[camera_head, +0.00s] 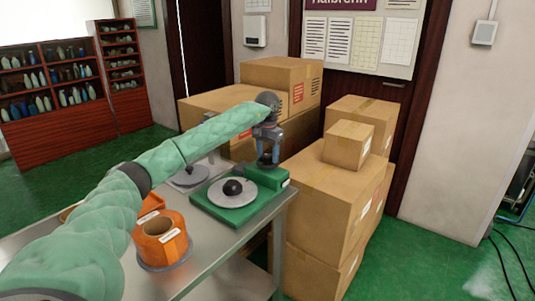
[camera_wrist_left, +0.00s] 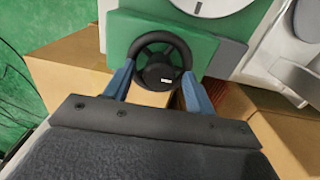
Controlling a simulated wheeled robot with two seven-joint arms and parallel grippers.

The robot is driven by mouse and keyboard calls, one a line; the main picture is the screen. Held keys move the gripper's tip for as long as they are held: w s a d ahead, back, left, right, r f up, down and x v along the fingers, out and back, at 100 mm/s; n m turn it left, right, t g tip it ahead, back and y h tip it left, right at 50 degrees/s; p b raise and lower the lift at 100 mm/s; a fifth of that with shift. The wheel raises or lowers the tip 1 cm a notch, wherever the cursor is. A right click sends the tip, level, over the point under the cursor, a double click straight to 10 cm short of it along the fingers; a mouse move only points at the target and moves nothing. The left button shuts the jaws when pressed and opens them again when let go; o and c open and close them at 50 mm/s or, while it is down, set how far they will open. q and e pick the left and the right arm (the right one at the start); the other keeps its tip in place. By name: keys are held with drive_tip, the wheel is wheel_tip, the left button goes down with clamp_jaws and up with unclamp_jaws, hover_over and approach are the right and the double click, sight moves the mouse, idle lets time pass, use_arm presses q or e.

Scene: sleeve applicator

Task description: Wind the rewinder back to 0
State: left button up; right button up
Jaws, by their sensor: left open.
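The green rewinder (camera_head: 212,208) sits on the metal table's right end. It carries a grey disc (camera_head: 245,203) with a black knob (camera_head: 232,187). A black handwheel (camera_head: 265,162) is on its raised green block. In the left wrist view the handwheel (camera_wrist_left: 150,41) faces the camera, with a small pale mark below its hub, too small to read. My left gripper (camera_head: 267,148) is open at the handwheel. Its blue fingers stand on both sides of the wheel's lower half in the wrist view; I cannot tell whether they touch it. My right gripper is out of view.
An orange roll (camera_head: 154,247) stands on the table (camera_head: 195,265), left of the rewinder. Another grey disc (camera_head: 190,175) lies behind it. Cardboard boxes (camera_head: 325,205) are stacked close to the table's right and back. Shelves (camera_head: 60,125) stand far left.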

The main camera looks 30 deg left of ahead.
use_arm(q)
drive_tip(key=c, duration=1)
drive_tip(key=shift+o, duration=0.2)
